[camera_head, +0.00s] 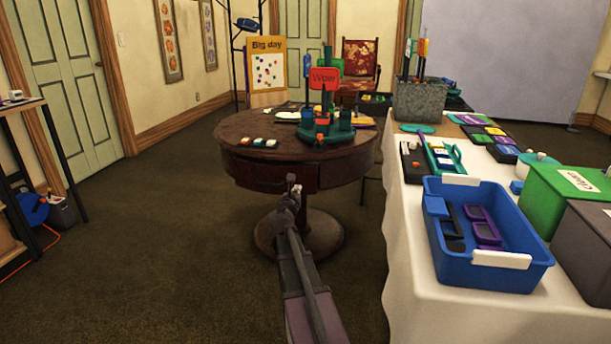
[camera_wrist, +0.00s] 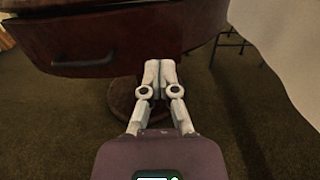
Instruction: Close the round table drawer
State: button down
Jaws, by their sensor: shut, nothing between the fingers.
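The dark wooden round table (camera_head: 235,130) stands on a central pedestal in the middle of the head view. Its drawer (camera_head: 255,172) is in the curved apron facing me; it seems to stand slightly proud, but how far it is open is hard to tell. In the wrist view the drawer front (camera_wrist: 60,42) with its slim handle (camera_wrist: 85,63) is at the upper left. My gripper (camera_head: 291,180) is shut and empty in front of the apron, toward the drawer's right side. In the wrist view its fingertips (camera_wrist: 160,63) are together below the apron's edge; contact is unclear.
Several props, including a red sign (camera_head: 323,78) on a green stand, cover the tabletop. A white-clothed table (camera_head: 410,250) with a blue bin (camera_head: 475,268) closes off the right. Carpet (camera_head: 150,235) is clear to the left, up to a shelf (camera_head: 22,105).

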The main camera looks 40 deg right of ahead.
aim_at(306, 169)
jog(key=shift+d, duration=0.1)
jog(key=x, duration=1.4)
jog(key=x, duration=0.5)
jog(key=shift+w, duration=0.15)
jog(key=shift+w+d, duration=0.1)
jog(key=shift+d, duration=0.1)
dwell(0.4)
jog(key=v, duration=1.5)
dwell(0.3)
